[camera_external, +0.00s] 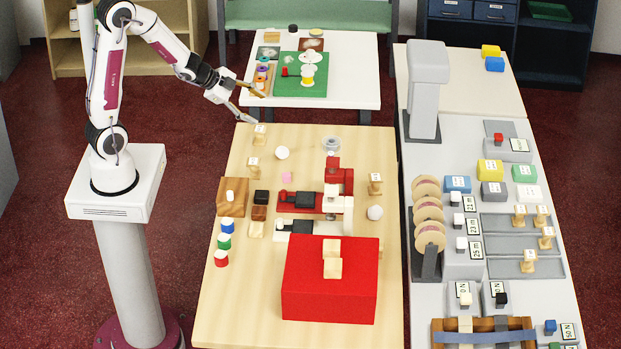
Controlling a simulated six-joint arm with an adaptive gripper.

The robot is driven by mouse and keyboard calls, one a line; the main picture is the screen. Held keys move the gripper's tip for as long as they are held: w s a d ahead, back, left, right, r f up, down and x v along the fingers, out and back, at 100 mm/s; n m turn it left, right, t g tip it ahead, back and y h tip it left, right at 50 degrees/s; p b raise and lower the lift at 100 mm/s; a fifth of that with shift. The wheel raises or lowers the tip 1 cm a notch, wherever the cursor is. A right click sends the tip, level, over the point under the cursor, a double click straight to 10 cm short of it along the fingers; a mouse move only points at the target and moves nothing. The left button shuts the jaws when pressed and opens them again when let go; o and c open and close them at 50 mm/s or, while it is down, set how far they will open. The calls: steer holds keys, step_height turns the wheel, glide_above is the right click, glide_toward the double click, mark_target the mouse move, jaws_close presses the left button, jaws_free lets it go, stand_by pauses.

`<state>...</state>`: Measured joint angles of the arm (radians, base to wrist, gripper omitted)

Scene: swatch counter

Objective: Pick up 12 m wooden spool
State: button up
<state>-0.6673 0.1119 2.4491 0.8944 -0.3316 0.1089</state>
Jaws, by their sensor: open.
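Several small wooden spools with white labels are in view; the labels are too small to read, so I cannot tell which is the 12 m one. One spool (259,136) stands at the wooden table's far left, another spool (254,169) just nearer, and a third spool (375,184) at the table's right. More spools, such as one (528,262), stand in grey trays on the right counter. My gripper (261,107) is open and empty, its fingers spread above the far left edge of the wooden table, close to the farthest spool there.
A red box (330,290) with wooden pieces on top fills the wooden table's (225,320) near end. Red and white devices (335,195) stand mid-table. Wooden blocks and coloured thread spools line its left side. A white table (350,90) with a green mat is behind.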

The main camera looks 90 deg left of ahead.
mark_target(254, 169)
steer(key=f+h, duration=0.2)
steer(key=f, duration=0.1)
steer(key=s+d+f+m+t+h, duration=0.1)
steer(key=f+h, duration=0.1)
steer(key=f, duration=0.2)
steer(key=s+f+m+t+h, duration=0.1)
steer(key=f, duration=0.2)
steer(key=shift+s+d+f+h, duration=0.2)
steer(key=shift+d+f+h, duration=0.05)
steer(key=shift+d+h, duration=0.15)
steer(key=shift+s+d+f+t+h, duration=0.2)
steer(key=shift+d+f+t+h, duration=0.15)
steer(key=shift+d+f, duration=0.1)
steer(key=shift+s+d+f+t+h, duration=0.25)
steer(key=shift+d+f+h, duration=0.1)
steer(key=shift+d+f, duration=0.1)
steer(key=shift+s+d+f+n+t+h, duration=0.3)
steer(key=shift+d+f+t+h, duration=0.2)
steer(key=shift+d+h, duration=0.1)
steer(key=shift+s+d+f+n+t+h, duration=0.3)
steer(key=shift+s+d+t+h, duration=0.1)
steer(key=shift+s+d+t, duration=0.25)
steer(key=shift+s+d+r+n+t+h, duration=0.1)
steer(key=shift+s+d+n+t+h, duration=0.1)
steer(key=shift+s+n+t, duration=0.25)
steer(key=shift+s+d+n+t+h, duration=0.15)
steer(key=shift+s+t, duration=0.2)
steer(key=shift+t, duration=0.25)
steer(key=shift+x, duration=1.3)
